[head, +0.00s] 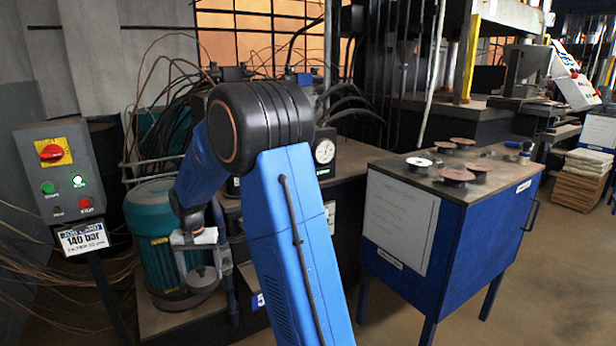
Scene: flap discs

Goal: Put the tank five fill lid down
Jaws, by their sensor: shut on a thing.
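My gripper (202,268) hangs at the end of my blue arm, left of the picture's middle, in front of the green-blue motor. It points down, and its pale fingers are shut on a small round grey piece that looks like the fill lid (203,280). The lid is small and partly covered by the fingers, so I cannot tell if it touches what lies below. A blue tag with a white 5 (258,300) sits on the front of the dark tank unit. My forearm hides much of the tank top.
A control box (60,170) with a red and yellow switch stands at left, above a 140 bar sign (82,238). The motor (152,235) stands behind my gripper. A pressure gauge (324,151) is behind my arm. A blue cabinet (455,235) at right holds several discs.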

